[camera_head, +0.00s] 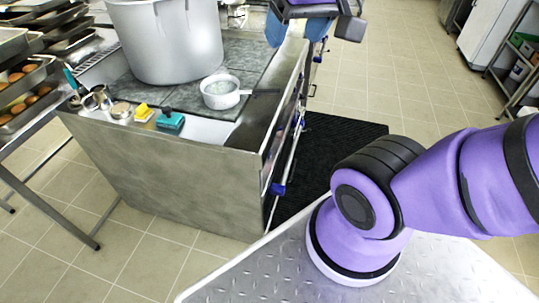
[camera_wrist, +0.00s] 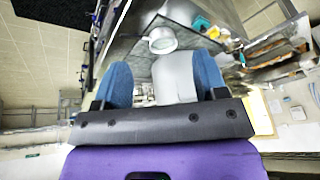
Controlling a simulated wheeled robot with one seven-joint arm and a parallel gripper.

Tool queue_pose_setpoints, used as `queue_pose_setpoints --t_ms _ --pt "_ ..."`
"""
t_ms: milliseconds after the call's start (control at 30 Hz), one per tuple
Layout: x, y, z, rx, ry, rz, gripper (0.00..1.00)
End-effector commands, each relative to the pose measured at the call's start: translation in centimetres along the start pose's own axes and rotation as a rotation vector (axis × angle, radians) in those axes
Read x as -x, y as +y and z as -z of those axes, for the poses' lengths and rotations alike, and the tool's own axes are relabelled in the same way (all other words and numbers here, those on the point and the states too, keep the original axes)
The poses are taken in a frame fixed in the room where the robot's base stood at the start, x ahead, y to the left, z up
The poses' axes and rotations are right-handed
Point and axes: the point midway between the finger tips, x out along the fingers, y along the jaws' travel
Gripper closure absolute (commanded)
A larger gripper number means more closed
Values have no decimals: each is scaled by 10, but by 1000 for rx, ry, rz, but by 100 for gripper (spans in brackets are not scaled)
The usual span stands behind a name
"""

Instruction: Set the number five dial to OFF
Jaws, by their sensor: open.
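The stove (camera_head: 170,170) stands left of centre in the head view, with its front side seen at a steep slant. I cannot pick out the number five dial or any dial markings in either view. My gripper (camera_head: 296,36) is at the top of the head view, by the far end of the stove's front edge. In the wrist view my gripper (camera_wrist: 162,76) has its two blue fingers wide apart with nothing held between them. The large grey stockpot (camera_wrist: 175,80) shows behind the gap between the fingers.
The stockpot (camera_head: 172,40) stands on the stovetop, with a white saucepan (camera_head: 222,92) near it. Yellow and teal sponges (camera_head: 170,119) and small jars lie at the near edge. A rack with trays (camera_head: 30,85) is at left. A black mat (camera_head: 325,150) covers floor beside the stove front.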

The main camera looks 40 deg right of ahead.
Motion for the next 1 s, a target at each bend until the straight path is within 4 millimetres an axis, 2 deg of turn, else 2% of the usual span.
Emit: queue_pose_setpoints --t_ms 300,567,1000 --pt "-52 2 39 -468 -273 49 34" --pt "-100 11 67 -866 -494 66 34" --pt "-197 46 105 -1545 -884 53 34"
